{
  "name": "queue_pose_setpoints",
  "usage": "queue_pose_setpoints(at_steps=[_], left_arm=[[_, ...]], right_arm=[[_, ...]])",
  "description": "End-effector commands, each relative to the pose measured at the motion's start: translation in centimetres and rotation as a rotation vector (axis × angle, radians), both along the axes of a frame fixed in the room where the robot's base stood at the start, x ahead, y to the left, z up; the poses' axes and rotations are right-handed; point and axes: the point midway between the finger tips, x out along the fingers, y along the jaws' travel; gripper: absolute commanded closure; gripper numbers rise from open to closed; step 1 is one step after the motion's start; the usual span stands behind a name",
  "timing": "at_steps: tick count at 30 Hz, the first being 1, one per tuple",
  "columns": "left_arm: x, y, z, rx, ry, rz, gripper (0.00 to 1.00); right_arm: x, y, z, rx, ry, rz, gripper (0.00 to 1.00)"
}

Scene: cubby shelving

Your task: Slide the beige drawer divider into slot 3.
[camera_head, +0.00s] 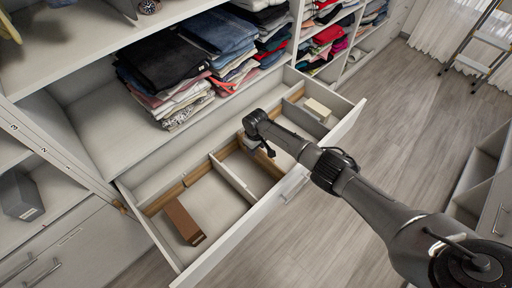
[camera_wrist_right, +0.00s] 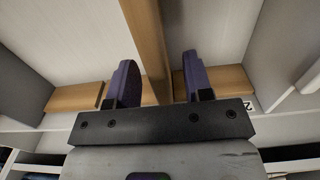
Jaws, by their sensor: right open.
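The open drawer (camera_head: 268,205) has a tan slotted wooden rail (camera_head: 170,195) along its inside back. A pale divider (camera_head: 232,180) stands across the drawer left of my right gripper (camera_head: 265,151); another (camera_head: 303,117) stands to its right. In the right wrist view a long beige-tan strip (camera_wrist_right: 146,40), apparently the beige divider, runs between the open purple fingers (camera_wrist_right: 158,82). It appears apart from both fingers. Its lower end lies near the rail pieces (camera_wrist_right: 75,98). In the head view my right arm hides much of this spot. My left gripper is not in view.
A brown box (camera_head: 184,222) lies in the drawer's left compartment, and a cream box (camera_head: 317,110) is at its right end. Folded clothes (camera_head: 165,65) stand on the shelf behind. A grey box (camera_head: 20,195) sits in the left cubby. A label resembling 2 (camera_wrist_right: 247,104) shows beside the rail.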

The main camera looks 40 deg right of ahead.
Motion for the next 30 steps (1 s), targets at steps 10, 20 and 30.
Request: queue_pose_setpoints(at_steps=[10,20,30], left_arm=[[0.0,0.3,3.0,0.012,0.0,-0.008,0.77],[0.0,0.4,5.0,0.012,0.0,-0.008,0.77],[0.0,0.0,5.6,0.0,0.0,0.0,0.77]], right_arm=[[0.1,-0.1,5.9,-0.001,-0.004,0.0,0.53],[0.1,0.0,11.5,-0.001,-0.003,0.0,0.53],[0.1,0.0,13.7,0.0,-0.001,0.0,0.53]])
